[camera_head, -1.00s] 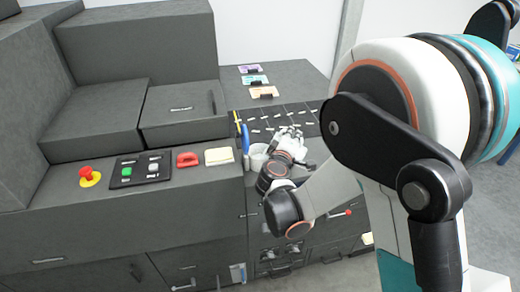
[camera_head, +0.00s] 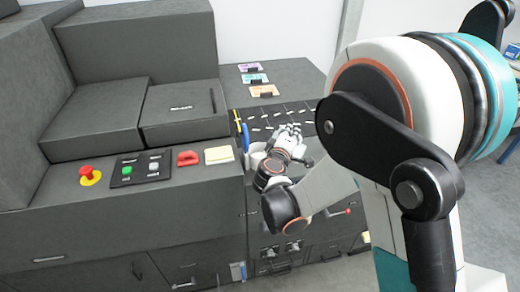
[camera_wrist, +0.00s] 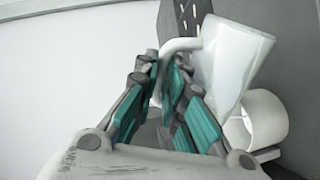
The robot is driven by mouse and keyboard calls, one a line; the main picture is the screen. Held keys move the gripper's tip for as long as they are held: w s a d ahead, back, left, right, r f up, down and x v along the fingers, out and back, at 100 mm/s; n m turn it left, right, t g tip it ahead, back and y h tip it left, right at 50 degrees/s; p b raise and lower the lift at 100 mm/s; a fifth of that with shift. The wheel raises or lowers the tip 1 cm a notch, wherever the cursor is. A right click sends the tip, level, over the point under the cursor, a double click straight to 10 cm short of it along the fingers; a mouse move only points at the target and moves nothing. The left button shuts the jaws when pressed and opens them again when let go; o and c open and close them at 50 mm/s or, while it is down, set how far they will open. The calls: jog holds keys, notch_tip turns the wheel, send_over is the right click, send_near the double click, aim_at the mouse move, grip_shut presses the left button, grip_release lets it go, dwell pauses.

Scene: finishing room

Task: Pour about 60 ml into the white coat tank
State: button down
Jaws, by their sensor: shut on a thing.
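In the wrist view, my gripper (camera_wrist: 170,85) has teal finger pads and is shut on the handle of a white jug (camera_wrist: 232,62). The jug's body is just right of the fingers and looks slanted in this view; its contents do not show. A second white round vessel (camera_wrist: 262,118) is below and right of the jug, partly hidden. In the head view, my gripper (camera_head: 288,138) is over the bench at the right end of the machine. A white vessel (camera_head: 257,155) shows beside it, partly covered by my wrist. I cannot tell which vessel is the white coat tank.
A dark gridded mat (camera_head: 275,116) with small pieces lies behind my gripper. A red stop button (camera_head: 88,174), a button panel (camera_head: 140,168), a red handle (camera_head: 188,158) and a cream pad (camera_head: 219,155) are on the ledge to the left.

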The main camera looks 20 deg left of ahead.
jog(key=shift+w+a+r+n, duration=0.1)
jog(key=shift+a+r+n, duration=0.2)
jog(key=shift+a, duration=0.5)
dwell(0.6)
jog(key=shift+d+f+m, duration=0.25)
jog(key=shift+d, duration=0.35)
jog(key=shift+d+f+m, duration=0.25)
jog(key=shift+d, duration=0.35)
jog(key=f+b, duration=0.1)
jog(key=d+f+m+b, duration=0.1)
jog(key=b, duration=0.1)
jog(key=f+m+b, duration=0.1)
jog(key=b, duration=0.1)
jog(key=shift+d+y, duration=0.35)
jog(key=shift+y, duration=0.05)
jog(key=shift+d+r+m, duration=0.1)
jog(key=shift+d+m, duration=0.05)
jog(key=shift+m, duration=0.25)
jog(key=shift+s+d+f+m+t+y+b, duration=0.2)
jog(key=shift+d+f+m+t+y+b, duration=0.1)
jog(key=shift+m+b, duration=0.3)
